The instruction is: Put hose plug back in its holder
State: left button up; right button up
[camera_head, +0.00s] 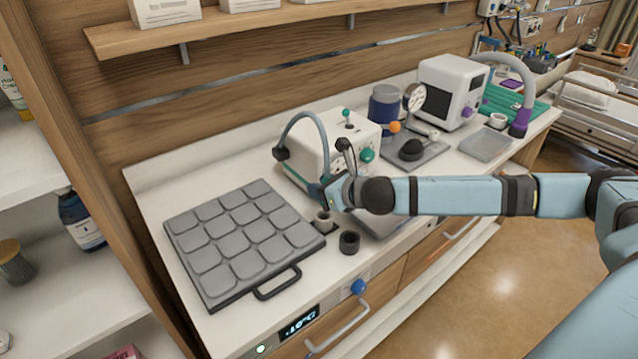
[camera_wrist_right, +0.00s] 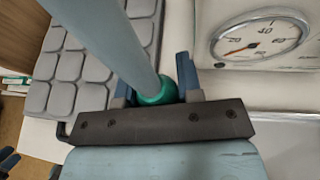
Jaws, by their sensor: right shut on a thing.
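The grey-blue hose (camera_head: 312,122) arches from the white machine with a gauge (camera_head: 318,150) down to my right gripper (camera_head: 335,190). In the wrist view the hose (camera_wrist_right: 118,38) ends in a green plug (camera_wrist_right: 153,90), which sits between the two blue fingers of my right gripper (camera_wrist_right: 155,90); it is shut on the plug. Just below the gripper in the head view stands a small holder cup with a pale inside (camera_head: 324,221). A dark round cup (camera_head: 349,242) stands beside it, nearer the counter's front edge. The gripper partly hides the plug's lower end.
A grey padded mat (camera_head: 232,247) with a handle lies left of the cups. A wooden shelf (camera_head: 230,22) hangs above.

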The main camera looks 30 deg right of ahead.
jog(key=shift+s, duration=1.85)
send_over(344, 234)
jog(key=shift+b, duration=0.4)
jog(key=shift+f+b, duration=0.55)
jog(key=shift+f, duration=0.55)
jog(key=shift+f+b, duration=1.05)
jog(key=shift+f, duration=0.9)
jog(key=o, duration=1)
